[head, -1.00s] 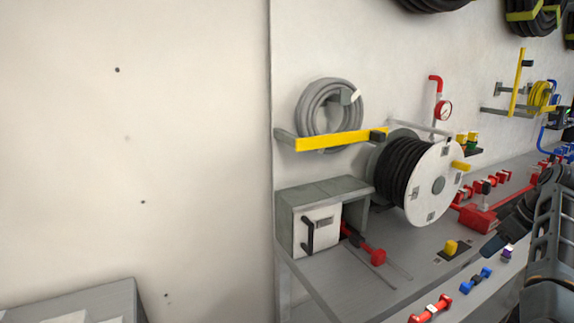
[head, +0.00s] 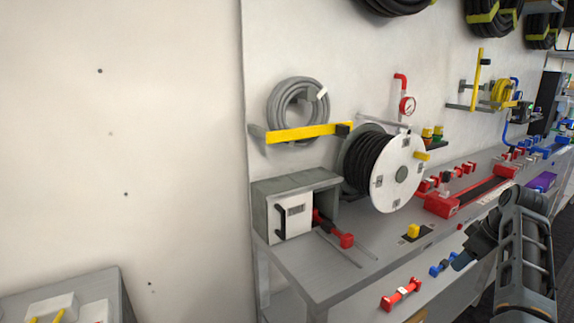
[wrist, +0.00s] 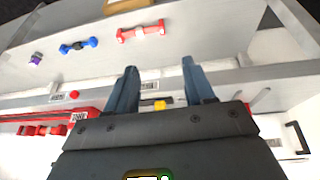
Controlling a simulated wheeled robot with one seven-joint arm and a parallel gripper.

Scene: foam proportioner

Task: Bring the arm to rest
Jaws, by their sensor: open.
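My arm shows at the right of the head view, folded in front of the bench. My gripper (wrist: 160,88) shows in the wrist view with its two blue-grey fingers apart and nothing between them touching. In the head view the gripper's fingers cannot be made out clearly. A small yellow block (head: 413,231) sits on a dark plate on the bench; it also shows in the wrist view (wrist: 160,105), beyond the fingers.
The grey bench (head: 345,277) holds a white-door box (head: 294,217), a black hose reel (head: 402,175) and a red unit (head: 445,205). Red (head: 401,294) and blue (head: 440,265) couplings lie along a lower front shelf. Floor shows at the right.

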